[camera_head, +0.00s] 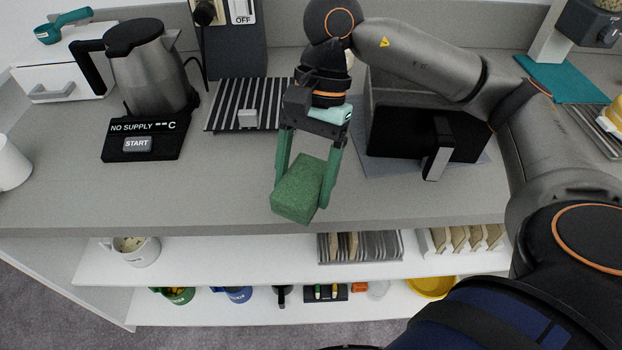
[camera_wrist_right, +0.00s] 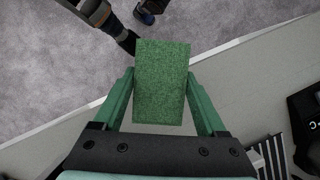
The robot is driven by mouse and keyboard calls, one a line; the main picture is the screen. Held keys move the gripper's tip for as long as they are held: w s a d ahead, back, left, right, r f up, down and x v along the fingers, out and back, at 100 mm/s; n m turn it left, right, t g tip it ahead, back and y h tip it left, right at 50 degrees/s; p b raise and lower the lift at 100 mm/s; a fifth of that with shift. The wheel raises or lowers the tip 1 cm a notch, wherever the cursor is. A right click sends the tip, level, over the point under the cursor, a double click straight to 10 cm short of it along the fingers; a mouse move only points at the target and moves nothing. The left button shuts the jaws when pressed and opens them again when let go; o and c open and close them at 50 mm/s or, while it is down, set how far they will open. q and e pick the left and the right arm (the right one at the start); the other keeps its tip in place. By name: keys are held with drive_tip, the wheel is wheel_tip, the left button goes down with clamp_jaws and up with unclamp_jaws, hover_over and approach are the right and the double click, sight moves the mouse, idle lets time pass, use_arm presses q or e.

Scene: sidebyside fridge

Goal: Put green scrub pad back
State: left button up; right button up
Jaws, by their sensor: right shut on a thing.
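The green scrub pad (camera_head: 297,190) is a textured green block. My right gripper (camera_head: 300,196) is shut on it, one green finger on each side. It holds the pad near the front edge of the grey counter (camera_head: 230,190). In the right wrist view the pad (camera_wrist_right: 162,95) sits between the fingers of the right gripper (camera_wrist_right: 161,76), and its far end extends past the fingertips over the floor. I do not see my left gripper in the head view.
A kettle (camera_head: 150,70) on its black base and a striped rack (camera_head: 225,105) stand at the left. A black box with a handle (camera_head: 436,155) stands right of the gripper. White shelves (camera_head: 220,262) below hold mugs, a slotted rack (camera_head: 385,247) and bowls.

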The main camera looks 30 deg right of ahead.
drive_tip(key=s+d+r+m+t+h+b, duration=0.1)
drive_tip(key=s+d+r+m+t, duration=0.2)
drive_tip(key=m, duration=0.5)
drive_tip(key=s+d+r+m+t+b, duration=0.1)
drive_tip(key=s+d+m+t, duration=0.15)
drive_tip(key=d+m, duration=0.45)
drive_tip(key=shift+m+t, duration=0.25)
drive_tip(key=shift+m, duration=0.65)
drive_tip(key=w+a+f+p, duration=0.1)
drive_tip(key=w+f, duration=0.1)
drive_tip(key=w, duration=0.2)
drive_tip(key=w+a+f+p, duration=0.1)
drive_tip(key=w+f, duration=0.2)
drive_tip(key=w, duration=0.1)
drive_tip(key=w+f+p, duration=0.1)
drive_tip(key=w+f, duration=0.2)
drive_tip(key=w, duration=0.1)
drive_tip(key=shift+w+a+f, duration=0.15)
drive_tip(key=shift+w+a, duration=0.25)
drive_tip(key=shift+w+f, duration=0.15)
drive_tip(key=shift+f, duration=0.05)
drive_tip(key=f, duration=0.3)
drive_tip(key=shift+w+f+p, duration=0.3)
drive_tip(key=shift+f+p, duration=0.05)
use_arm(q)
drive_tip(key=shift+a+r, duration=0.4)
drive_tip(key=shift+r, duration=0.1)
use_arm(e)
drive_tip(key=shift+f, duration=0.1)
